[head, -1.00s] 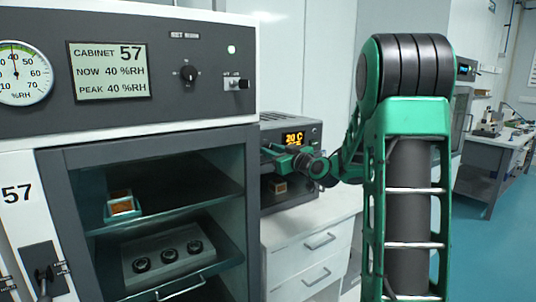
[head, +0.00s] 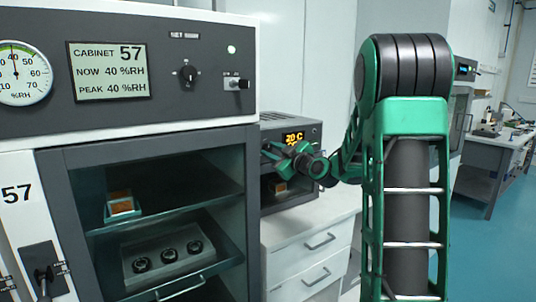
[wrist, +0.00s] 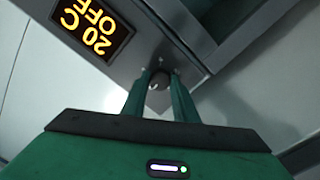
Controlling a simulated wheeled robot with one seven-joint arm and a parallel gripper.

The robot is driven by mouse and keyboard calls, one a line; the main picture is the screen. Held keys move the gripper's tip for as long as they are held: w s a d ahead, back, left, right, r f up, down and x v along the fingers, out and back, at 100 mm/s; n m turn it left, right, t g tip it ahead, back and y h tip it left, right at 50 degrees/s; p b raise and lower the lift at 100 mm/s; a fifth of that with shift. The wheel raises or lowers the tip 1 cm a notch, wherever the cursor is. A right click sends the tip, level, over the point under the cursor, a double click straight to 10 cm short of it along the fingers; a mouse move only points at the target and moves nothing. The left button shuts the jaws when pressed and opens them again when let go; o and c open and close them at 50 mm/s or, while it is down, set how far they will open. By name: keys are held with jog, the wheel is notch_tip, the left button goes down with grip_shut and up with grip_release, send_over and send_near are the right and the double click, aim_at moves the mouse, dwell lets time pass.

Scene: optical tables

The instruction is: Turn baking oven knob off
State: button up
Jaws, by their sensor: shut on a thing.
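The baking oven (head: 312,133) is a grey box on a white cabinet, beyond the large humidity cabinet. Its display (head: 293,137) shows 20 C in the head view, with the lower line partly hidden by my gripper (head: 271,150). In the wrist view the display (wrist: 93,28) appears turned over and reads 20 C OFF. The dark round knob (wrist: 160,77) sits on the oven front between my fingertips. My gripper (wrist: 160,82) is shut on it. The knob is hidden behind the gripper in the head view.
The humidity cabinet (head: 150,135) marked 57 stands close on the left, with its own knob (head: 188,73) and shelves. White drawers (head: 310,240) are under the oven. Open floor (head: 470,255) lies to the right, before a far workbench (head: 490,150).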

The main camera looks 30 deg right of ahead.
jog(key=shift+a+f, duration=0.15)
jog(key=shift+f, duration=0.15)
jog(key=o, duration=1.1)
jog(key=shift+c, duration=0.2)
jog(key=shift+r, duration=0.15)
jog(key=s, duration=1)
jog(key=shift+s+d, duration=0.2)
jog(key=shift+s, duration=0.15)
